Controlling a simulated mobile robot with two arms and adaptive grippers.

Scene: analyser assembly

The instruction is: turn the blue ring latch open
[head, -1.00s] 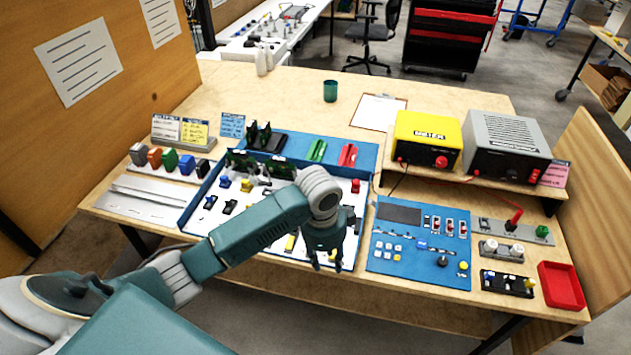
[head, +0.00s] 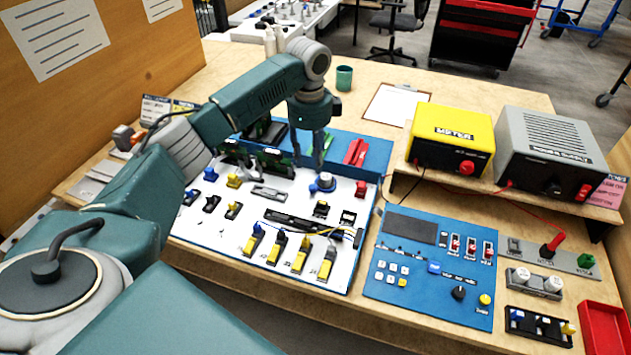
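The blue ring latch (head: 325,182) shows as a round white and blue piece on the white assembly board (head: 215,228), near its back edge. My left gripper (head: 309,163) points down just behind and left of the latch in the head view. Its two fingers look apart with nothing between them. Whether a finger touches the latch I cannot tell. My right gripper is out of view.
Green circuit boards (head: 262,158) stand upright left of the gripper. Yellow levers (head: 299,258) line the board's front. A blue control panel (head: 425,300), yellow meter box (head: 453,138) and grey box (head: 549,150) lie to the right. Free tabletop lies around the green cup (head: 344,78).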

